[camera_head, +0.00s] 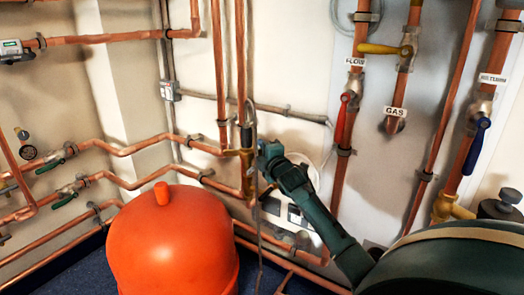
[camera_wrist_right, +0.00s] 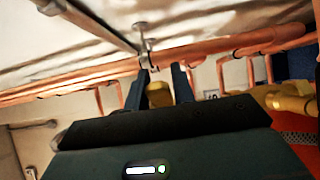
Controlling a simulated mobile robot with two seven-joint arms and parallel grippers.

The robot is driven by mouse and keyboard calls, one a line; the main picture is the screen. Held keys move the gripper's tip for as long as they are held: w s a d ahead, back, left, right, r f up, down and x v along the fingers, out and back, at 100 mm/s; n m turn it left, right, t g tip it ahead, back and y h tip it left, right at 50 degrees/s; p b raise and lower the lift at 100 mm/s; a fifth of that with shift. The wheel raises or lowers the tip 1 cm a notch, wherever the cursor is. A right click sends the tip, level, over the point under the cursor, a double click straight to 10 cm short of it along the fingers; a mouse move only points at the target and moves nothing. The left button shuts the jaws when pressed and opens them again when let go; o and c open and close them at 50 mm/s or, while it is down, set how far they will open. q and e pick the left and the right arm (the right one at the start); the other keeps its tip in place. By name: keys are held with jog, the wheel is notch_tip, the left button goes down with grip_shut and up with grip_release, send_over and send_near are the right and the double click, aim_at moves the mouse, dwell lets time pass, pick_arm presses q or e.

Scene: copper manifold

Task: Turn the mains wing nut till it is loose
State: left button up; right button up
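The mains wing nut is not clear to me by label. A brass fitting (camera_head: 246,168) sits on the vertical copper pipe at the centre of the head view. My right gripper (camera_head: 258,152) is at this fitting, close to its right side. In the right wrist view a brass piece (camera_wrist_right: 157,94) lies between the two dark fingers of my right gripper (camera_wrist_right: 160,76). The fingers stand apart with the brass between them; whether they press on it I cannot tell. My left gripper is in neither view.
An orange-red rounded tank (camera_head: 172,245) stands in front, below the gripper. A red lever (camera_head: 343,118), a yellow lever (camera_head: 384,49) and a blue lever (camera_head: 476,146) are on pipes to the right. Green-handled valves (camera_head: 64,200) are at the left.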

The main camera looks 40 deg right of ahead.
jog(key=c, duration=0.4)
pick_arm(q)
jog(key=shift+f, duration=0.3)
pick_arm(e)
grip_shut()
